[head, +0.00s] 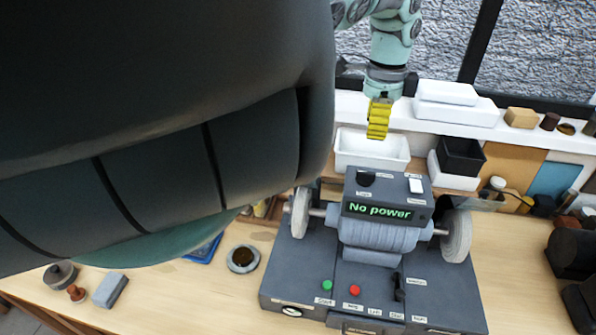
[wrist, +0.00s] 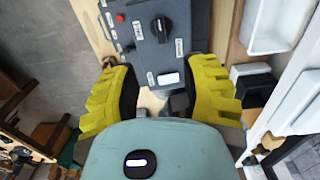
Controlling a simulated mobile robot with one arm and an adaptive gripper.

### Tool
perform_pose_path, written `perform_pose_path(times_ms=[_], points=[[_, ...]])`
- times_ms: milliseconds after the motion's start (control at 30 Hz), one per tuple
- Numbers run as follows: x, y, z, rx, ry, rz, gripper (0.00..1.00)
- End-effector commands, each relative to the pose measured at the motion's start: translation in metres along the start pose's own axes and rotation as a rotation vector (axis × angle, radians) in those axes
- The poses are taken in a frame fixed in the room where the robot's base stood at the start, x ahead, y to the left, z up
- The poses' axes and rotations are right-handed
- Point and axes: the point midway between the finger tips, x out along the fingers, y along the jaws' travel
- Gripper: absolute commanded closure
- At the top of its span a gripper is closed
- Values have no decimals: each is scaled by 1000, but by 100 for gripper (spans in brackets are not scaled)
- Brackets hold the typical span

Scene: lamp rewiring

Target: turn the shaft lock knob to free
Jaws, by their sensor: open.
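The grey bench machine (head: 360,255) stands on the wooden table in the head view, with its display reading "No power". A black knob (head: 366,178) sits on the left of its top box, and another black knob (head: 400,287) is at the right of its base panel. Their labels are too small for me to tell which is the shaft lock. My gripper (head: 378,133) hangs behind and above the machine, its yellow fingers apart from it. In the wrist view my gripper (wrist: 160,76) is open and empty; a black knob (wrist: 161,29) shows beyond the fingers on a grey panel.
The top box has a white switch (head: 415,185). Green (head: 327,285) and red (head: 355,290) buttons are on the base. Grey wheels (head: 457,235) flank the machine. A white bin (head: 371,152) and a black bin (head: 460,155) stand behind. A dark body part of mine blocks the upper left.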

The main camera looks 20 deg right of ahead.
Motion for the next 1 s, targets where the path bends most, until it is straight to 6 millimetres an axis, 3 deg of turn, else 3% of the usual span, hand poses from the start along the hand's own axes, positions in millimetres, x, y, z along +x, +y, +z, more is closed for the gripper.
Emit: perform_pose_path(times_ms=[333, 1000], points=[[27, 1, 0, 0, -1, 0, 55], [107, 1, -6, 5, 11, 2, 55]])
